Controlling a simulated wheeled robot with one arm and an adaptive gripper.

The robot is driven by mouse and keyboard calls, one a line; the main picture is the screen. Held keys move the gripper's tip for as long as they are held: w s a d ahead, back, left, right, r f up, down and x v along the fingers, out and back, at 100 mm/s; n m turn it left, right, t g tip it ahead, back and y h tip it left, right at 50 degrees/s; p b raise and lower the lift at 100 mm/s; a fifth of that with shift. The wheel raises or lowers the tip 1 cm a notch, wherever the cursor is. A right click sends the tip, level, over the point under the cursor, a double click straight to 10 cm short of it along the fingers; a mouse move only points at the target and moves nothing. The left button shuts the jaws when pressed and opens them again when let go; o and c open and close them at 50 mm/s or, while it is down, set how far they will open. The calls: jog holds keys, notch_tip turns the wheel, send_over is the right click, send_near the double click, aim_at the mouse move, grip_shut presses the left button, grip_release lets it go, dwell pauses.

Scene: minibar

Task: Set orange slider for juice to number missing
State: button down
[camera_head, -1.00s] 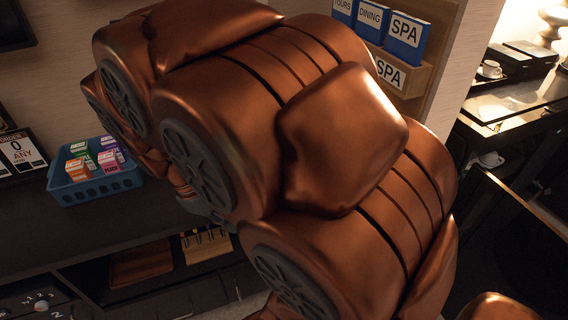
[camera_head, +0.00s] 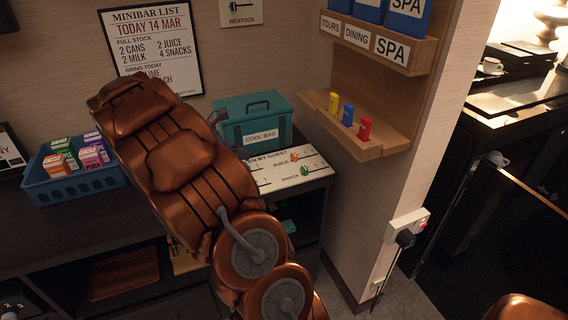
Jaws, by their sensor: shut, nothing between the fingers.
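The orange juice slider (camera_head: 294,156) sits on the row labelled JUICE of a white board (camera_head: 316,166) on the dark counter. A green slider (camera_head: 304,170) sits on the SNACK row just below it. The board's left part is hidden behind my arm, and the scale numbers are too small to read. The minibar list (camera_head: 152,50) on the wall reads full stock 2 cans, 2 juice, 2 milk, 4 snacks; its lower lines are partly covered by my arm. A blue basket (camera_head: 82,187) holds several cartons, one marked PEACH.
A teal cool bag (camera_head: 256,120) stands behind the board. A wooden wall rack (camera_head: 372,147) with yellow, blue and red pegs juts out to its right. A wall socket (camera_head: 408,226) with a plug is farther right. Open shelves lie below the counter.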

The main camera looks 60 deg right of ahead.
jog(key=shift+n+g+h, duration=0.3)
jog(key=shift+n+h, duration=0.1)
jog(key=shift+n, duration=0.2)
jog(key=w+d+f, duration=0.1)
jog(key=w+d+f+b, duration=0.1)
jog(key=d, duration=0.1)
jog(key=shift+d+f, duration=0.1)
jog(key=shift+f, duration=0.25)
send_near(292, 157)
jog(key=f, duration=0.1)
jog(key=s+d+f, duration=0.1)
jog(key=f, duration=0.1)
jog(key=shift+s+d+f, duration=0.15)
jog(key=shift+d+f, duration=0.15)
jog(key=d, duration=0.1)
jog(key=s+d, duration=0.1)
jog(key=shift+s+d+r+b, duration=0.1)
jog(key=shift+s+d+b, duration=0.2)
jog(key=shift+s+d, duration=0.2)
jog(key=shift+d, duration=0.1)
